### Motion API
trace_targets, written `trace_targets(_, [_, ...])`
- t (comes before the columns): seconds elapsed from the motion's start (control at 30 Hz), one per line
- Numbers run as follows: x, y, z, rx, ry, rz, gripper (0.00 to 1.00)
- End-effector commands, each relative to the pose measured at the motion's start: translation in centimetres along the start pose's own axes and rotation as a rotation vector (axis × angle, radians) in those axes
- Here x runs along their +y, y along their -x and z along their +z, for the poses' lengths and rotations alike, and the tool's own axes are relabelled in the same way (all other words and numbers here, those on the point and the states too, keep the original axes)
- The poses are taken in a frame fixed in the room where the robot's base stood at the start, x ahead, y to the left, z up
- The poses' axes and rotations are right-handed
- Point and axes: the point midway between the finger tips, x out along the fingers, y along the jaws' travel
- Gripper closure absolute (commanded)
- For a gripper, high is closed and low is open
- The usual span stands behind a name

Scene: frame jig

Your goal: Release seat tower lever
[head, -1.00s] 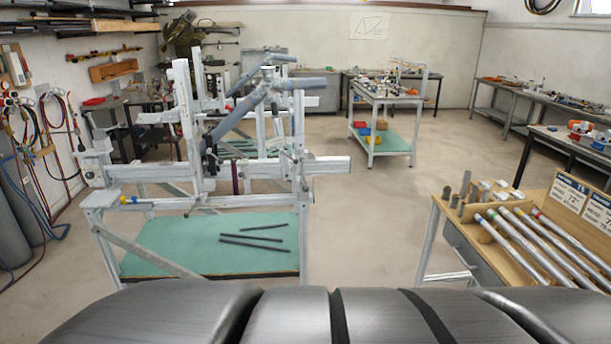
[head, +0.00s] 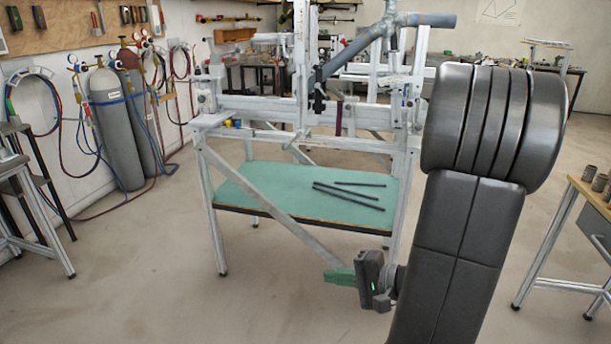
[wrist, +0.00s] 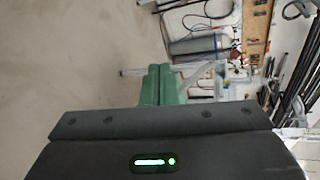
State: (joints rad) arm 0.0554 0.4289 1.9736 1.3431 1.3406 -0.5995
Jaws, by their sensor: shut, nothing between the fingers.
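The frame jig (head: 270,105) stands ahead of me in the head view, a pale metal frame on legs with upright towers along its beam. Grey-blue tubes (head: 345,58) are mounted on it, slanting up to the right. I cannot tell which part is the seat tower lever; a dark clamp-like part (head: 318,100) sits at the middle tower. My gripper (head: 338,276) is low in front of the jig's right leg, apart from it, with green fingers pointing left. In the wrist view the green fingers (wrist: 160,85) are together with nothing between them.
The jig's green lower shelf (head: 270,190) holds several dark rods (head: 345,192). Gas cylinders (head: 115,125) and hoses stand at the left wall. A bench edge (head: 590,205) is at the right. The floor before the jig is clear.

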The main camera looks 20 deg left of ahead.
Motion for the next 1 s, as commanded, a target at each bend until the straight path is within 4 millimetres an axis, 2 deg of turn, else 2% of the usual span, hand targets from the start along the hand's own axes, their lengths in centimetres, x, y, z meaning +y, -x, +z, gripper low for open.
trace_targets(0.03, [1.7, -1.5, -2.4, 0.023, -0.002, -0.079, 1.00])
trace_targets(0.2, [1.7, -3.4, -8.6, 0.122, 0.025, -0.320, 1.00])
trace_targets(0.3, [1.7, -3.7, -11.3, 0.174, 0.044, -0.420, 1.00])
trace_targets(0.4, [1.6, -3.7, -13.2, 0.214, 0.058, -0.485, 1.00])
trace_targets(0.57, [1.3, -3.6, -14.3, 0.242, 0.070, -0.526, 1.00])
trace_targets(1.0, [1.2, -3.5, -14.3, 0.242, 0.069, -0.526, 1.00])
